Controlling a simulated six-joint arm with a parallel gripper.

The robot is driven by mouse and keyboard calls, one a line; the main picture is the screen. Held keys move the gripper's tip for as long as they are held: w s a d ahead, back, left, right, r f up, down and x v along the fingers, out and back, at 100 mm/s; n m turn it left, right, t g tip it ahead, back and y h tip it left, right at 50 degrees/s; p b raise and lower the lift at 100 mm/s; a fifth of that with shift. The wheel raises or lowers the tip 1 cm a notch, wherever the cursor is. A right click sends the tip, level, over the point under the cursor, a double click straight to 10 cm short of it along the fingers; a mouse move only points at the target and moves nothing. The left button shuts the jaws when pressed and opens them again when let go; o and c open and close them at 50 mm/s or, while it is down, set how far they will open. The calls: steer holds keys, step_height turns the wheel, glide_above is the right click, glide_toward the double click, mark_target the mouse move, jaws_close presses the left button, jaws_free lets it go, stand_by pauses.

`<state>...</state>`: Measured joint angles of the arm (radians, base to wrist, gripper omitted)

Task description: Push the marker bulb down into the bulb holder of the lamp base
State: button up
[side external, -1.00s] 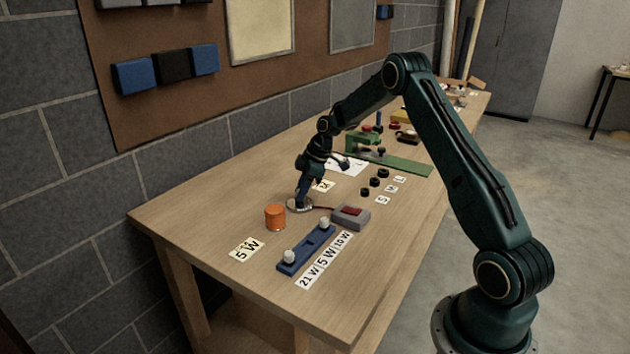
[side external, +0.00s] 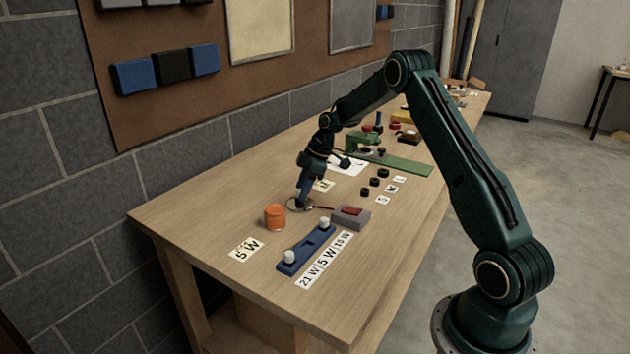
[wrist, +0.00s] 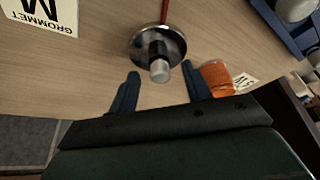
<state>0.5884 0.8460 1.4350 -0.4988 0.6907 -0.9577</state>
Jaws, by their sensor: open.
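The lamp base is a round silver dish (wrist: 142,38) with a dark bulb holder (wrist: 158,47) at its middle. The marker bulb (wrist: 160,71) is a pale rounded cylinder at the end of that holder; how deep it sits cannot be told. In the side view the lamp base (side external: 292,205) is small and partly hidden behind my gripper (side external: 302,205). In the wrist view my gripper (wrist: 161,73) is open, with one blue finger on either side of the bulb and visible gaps between.
An orange cylinder (side external: 275,217) stands close to the lamp base, left of it in the side view. A blue rack (side external: 307,250) with pale bulbs and a grey box (side external: 350,217) with a red top lie nearby. A red lead runs from the base towards the box.

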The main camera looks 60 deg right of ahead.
steer(key=v, duration=1.2)
steer(key=shift+d+r, duration=0.2)
steer(key=shift+r, duration=0.1)
steer(key=shift+s, duration=0.1)
steer(key=s+a+r+m+h, duration=0.1)
steer(key=s+a+r+m, duration=0.1)
steer(key=s+a+r, duration=0.65)
steer(key=s+a+r+m+h, duration=0.1)
steer(key=s+a+r+m, duration=0.3)
steer(key=a, duration=0.7)
steer(key=s+a+f+m+t, duration=0.1)
steer(key=s+a, duration=0.2)
steer(key=s, duration=0.6)
steer(key=s+a+m+t, duration=0.1)
steer(key=s+a, duration=0.2)
steer(key=s, duration=0.6)
steer(key=shift+s+a+f+h, duration=0.25)
steer(key=shift+s+f+h, duration=0.1)
steer(key=shift+h, duration=0.05)
